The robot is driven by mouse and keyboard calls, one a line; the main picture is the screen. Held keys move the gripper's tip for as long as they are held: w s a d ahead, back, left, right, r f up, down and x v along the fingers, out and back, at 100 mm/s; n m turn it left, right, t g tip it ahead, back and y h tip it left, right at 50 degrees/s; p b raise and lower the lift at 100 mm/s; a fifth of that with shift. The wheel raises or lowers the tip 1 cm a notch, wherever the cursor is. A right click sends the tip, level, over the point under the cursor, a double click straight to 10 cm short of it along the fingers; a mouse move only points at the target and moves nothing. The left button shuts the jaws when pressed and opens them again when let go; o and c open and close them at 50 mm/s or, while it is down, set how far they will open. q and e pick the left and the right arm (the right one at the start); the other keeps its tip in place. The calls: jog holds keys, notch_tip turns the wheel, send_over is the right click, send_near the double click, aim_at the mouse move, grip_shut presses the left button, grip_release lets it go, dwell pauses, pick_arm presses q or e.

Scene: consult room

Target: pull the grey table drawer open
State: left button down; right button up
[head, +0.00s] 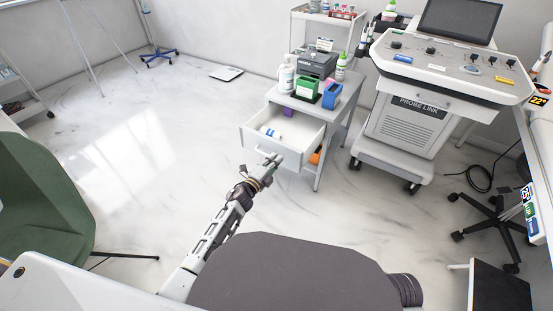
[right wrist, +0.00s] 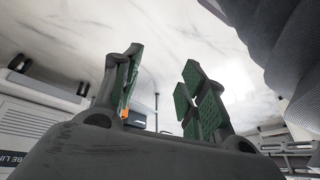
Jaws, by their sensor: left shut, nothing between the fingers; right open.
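The grey table (head: 333,119) stands right of centre in the head view. Its drawer (head: 271,152) is pulled out toward me and its white inside shows. A small white bottle with a blue label (head: 270,132) lies in the drawer. My left gripper (head: 268,160) is at the drawer's front face, near its middle. Its fingers are shut with nothing seen between them. The drawer's handle is hidden or too small to tell, and I cannot tell if the gripper touches it. My right gripper (right wrist: 163,88) shows in the right wrist view, open and empty, with green finger pads.
On the table top stand a white bottle (head: 286,76), a green box (head: 307,88), a blue box (head: 331,95) and a grey device (head: 317,64). A white machine cart (head: 412,125) stands to the right. A green chair (head: 45,190) is at the left. The floor left of the drawer is clear.

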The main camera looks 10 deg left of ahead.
pick_arm(q)
jog(key=p+v, duration=0.2)
jog(key=v, duration=0.7)
pick_arm(e)
jog(key=shift+h, duration=0.4)
jog(key=shift+w+d+r, duration=0.1)
jog(key=shift+d+r, duration=0.15)
jog(key=shift+r, duration=0.65)
jog(key=shift+s+d+r, duration=0.1)
jog(key=shift+d+r, duration=0.15)
jog(key=shift+r, duration=0.6)
jog(key=shift+w+d+r, duration=0.1)
jog(key=shift+d+r, duration=0.15)
jog(key=shift+r, duration=0.65)
jog(key=shift+a+g, duration=0.2)
jog(key=shift+g, duration=0.1)
